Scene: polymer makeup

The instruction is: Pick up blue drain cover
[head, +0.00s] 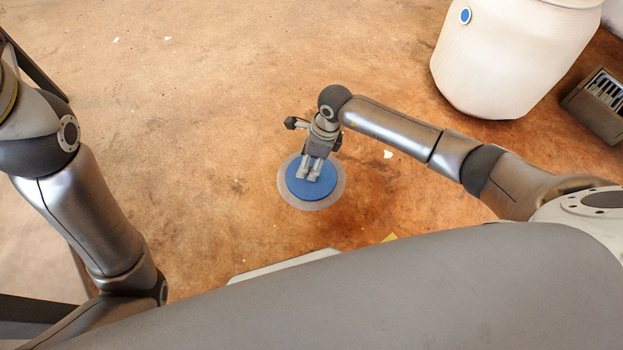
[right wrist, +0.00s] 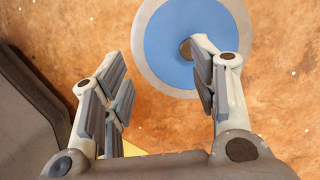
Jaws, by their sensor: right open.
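The blue drain cover (head: 296,187) is a round blue disc with a pale grey rim, lying flat on the brown floor in the middle of the head view. In the right wrist view the cover (right wrist: 165,45) shows at the top, with a small dark knob at its centre partly behind a finger. My right gripper (head: 310,174) is over the cover in the head view; its open fingers (right wrist: 160,85) point toward it, with nothing between them. Whether a finger touches the knob I cannot tell. My left arm is at the left edge, its gripper out of view.
A large white barrel (head: 500,60) stands at the upper right, with a dark crate (head: 600,105) beside it. Small white scraps (head: 388,154) lie on the floor. The floor left of the cover is clear.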

